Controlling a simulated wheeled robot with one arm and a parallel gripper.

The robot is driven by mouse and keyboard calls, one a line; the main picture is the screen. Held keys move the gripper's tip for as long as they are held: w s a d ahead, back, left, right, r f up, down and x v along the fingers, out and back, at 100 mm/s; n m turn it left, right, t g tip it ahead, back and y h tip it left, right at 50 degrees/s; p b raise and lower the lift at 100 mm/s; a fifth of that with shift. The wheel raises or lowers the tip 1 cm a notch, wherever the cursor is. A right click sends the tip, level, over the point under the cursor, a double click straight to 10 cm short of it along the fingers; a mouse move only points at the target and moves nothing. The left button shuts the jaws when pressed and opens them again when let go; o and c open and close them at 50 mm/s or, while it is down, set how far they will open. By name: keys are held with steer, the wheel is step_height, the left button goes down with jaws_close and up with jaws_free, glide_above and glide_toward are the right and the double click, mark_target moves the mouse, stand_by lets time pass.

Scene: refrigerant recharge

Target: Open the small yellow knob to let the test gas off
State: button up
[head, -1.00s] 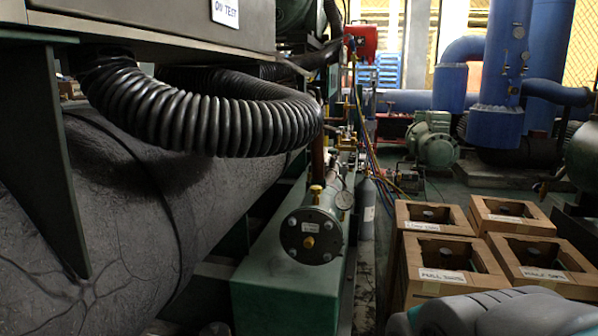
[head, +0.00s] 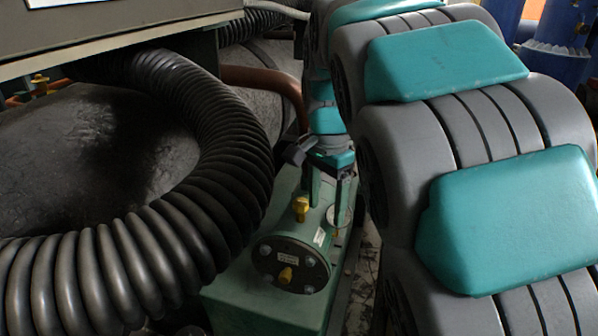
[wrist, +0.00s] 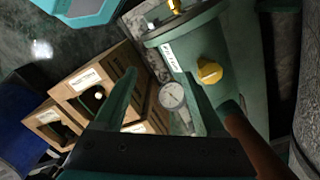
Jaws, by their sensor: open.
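A small green cylinder (head: 315,238) lies with its flanged end towards me. One yellow knob (head: 301,208) stands on its top, and another yellow fitting (head: 286,274) sits in the middle of the end flange. My gripper (head: 327,192) is open and empty just behind the top knob. In the wrist view, the top knob (wrist: 209,71) is to the right of my open fingers (wrist: 158,76), outside the gap between them. A round white gauge (wrist: 172,95) shows between the fingers, beside the cylinder. The end fitting (wrist: 174,6) is at the top edge of the wrist view.
A thick black corrugated hose (head: 215,150) curves close on the left. A copper pipe (head: 268,82) runs behind my gripper and shows in the wrist view (wrist: 252,145). Open boxes (wrist: 98,85) stand on the floor beside the cylinder. My arm covers the right of the head view.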

mark_target(301, 202)
steer(key=shift+m, duration=0.9)
steer(key=w+a+r, duration=0.1)
steer(key=w+a+r+p, duration=0.1)
steer(key=w+r, duration=0.1)
steer(key=w+a+r+p, duration=0.1)
steer(key=w, duration=0.1)
steer(key=shift+w+a+r, duration=0.1)
steer(key=shift+a+r, duration=0.15)
steer(key=shift+r, duration=0.15)
steer(key=shift+w+a, duration=0.35)
steer(key=shift+f, duration=3.8)
steer(key=shift+c, duration=0.3)
jaws_close()
